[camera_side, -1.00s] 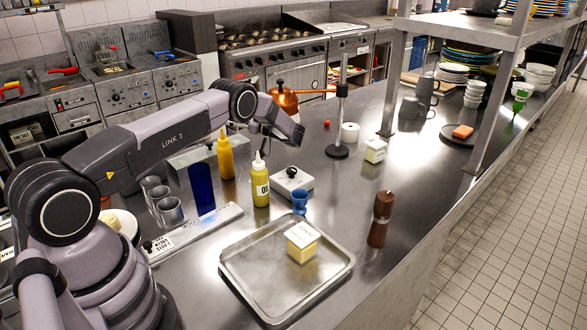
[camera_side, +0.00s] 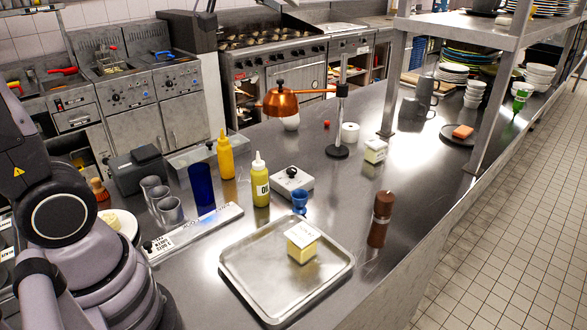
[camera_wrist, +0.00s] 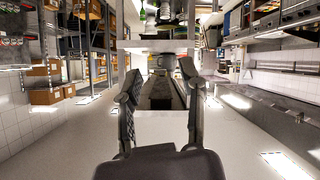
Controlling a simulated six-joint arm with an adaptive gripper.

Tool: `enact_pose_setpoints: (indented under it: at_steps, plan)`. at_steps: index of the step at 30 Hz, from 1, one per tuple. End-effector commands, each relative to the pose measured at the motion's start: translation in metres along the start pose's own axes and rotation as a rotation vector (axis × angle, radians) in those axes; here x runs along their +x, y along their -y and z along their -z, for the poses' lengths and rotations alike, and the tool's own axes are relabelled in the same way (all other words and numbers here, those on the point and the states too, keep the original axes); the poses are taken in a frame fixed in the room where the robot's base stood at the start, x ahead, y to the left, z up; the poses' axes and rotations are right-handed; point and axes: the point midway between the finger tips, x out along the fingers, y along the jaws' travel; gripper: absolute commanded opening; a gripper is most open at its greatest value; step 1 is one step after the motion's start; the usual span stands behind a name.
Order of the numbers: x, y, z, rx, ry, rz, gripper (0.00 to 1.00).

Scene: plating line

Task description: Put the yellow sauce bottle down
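The yellow sauce bottle (camera_side: 226,157) stands upright on the steel counter (camera_side: 345,215) in the side view, behind an olive-yellow bottle with a white label (camera_side: 261,185). Nothing is touching the yellow bottle from above. My gripper (camera_wrist: 161,88) shows in the wrist view with its two fingers spread apart and nothing held between them.
A metal tray (camera_side: 247,285) and brown pepper mill (camera_side: 380,218) are nearer. A copper lamp (camera_side: 281,101) hangs behind.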

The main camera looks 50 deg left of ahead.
Motion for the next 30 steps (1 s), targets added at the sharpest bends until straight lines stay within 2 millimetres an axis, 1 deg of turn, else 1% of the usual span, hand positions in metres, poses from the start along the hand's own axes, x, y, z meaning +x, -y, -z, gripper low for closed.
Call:
enact_pose_setpoints:
  at_steps: [1,2,3,5,6,9,11,12,15,30]
  plan:
    - [-0.036,-0.006,-0.033,0.048,0.091,-0.025,0.4]
    - [-0.054,-0.007,-0.055,0.073,0.151,-0.031,0.4]
    - [-0.076,-0.004,-0.083,0.106,0.229,-0.03,0.4]
    - [-0.106,0.003,-0.121,0.15,0.332,-0.016,0.4]
    - [-0.123,0.009,-0.144,0.173,0.391,-0.001,0.4]
    - [-0.154,0.025,-0.186,0.216,0.504,0.043,0.4]
    - [-0.166,0.033,-0.203,0.23,0.547,0.065,0.4]
    - [-0.171,0.036,-0.209,0.237,0.567,0.076,0.4]
    - [-0.177,0.041,-0.218,0.244,0.59,0.089,0.4]
    - [-0.176,0.04,-0.217,0.244,0.59,0.088,0.4]
